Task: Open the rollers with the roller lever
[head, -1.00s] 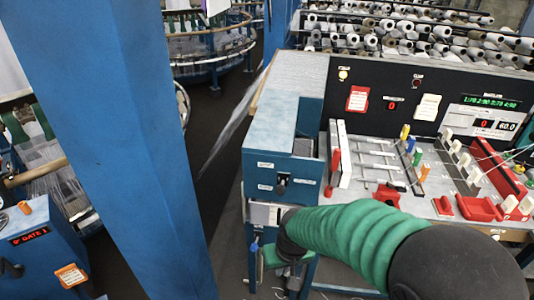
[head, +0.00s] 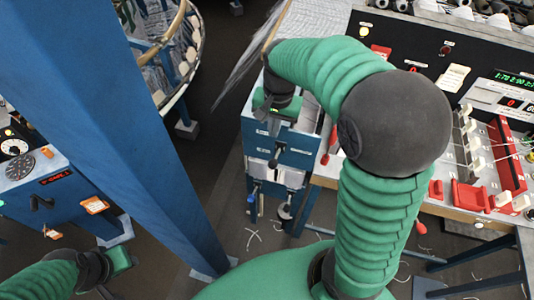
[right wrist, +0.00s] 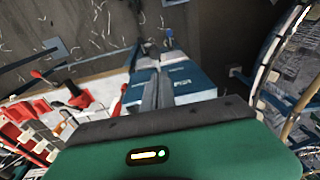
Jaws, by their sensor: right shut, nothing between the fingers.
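A red-handled lever (head: 333,135) is just right of the box. I cannot tell which is the roller lever. My right gripper (head: 271,128) is shut and empty, pointing down over the box's top. In the right wrist view its fingers (right wrist: 157,88) overlap the blue box (right wrist: 195,78); contact cannot be told. My left gripper (head: 113,278) is low at left, partly hidden, its jaws unclear.
A blue post (head: 130,130) stands left of my right arm. A blue gate box (head: 45,190) is at far left. The bench carries red blocks (head: 470,195) and white levers. My right arm hides part of the bench.

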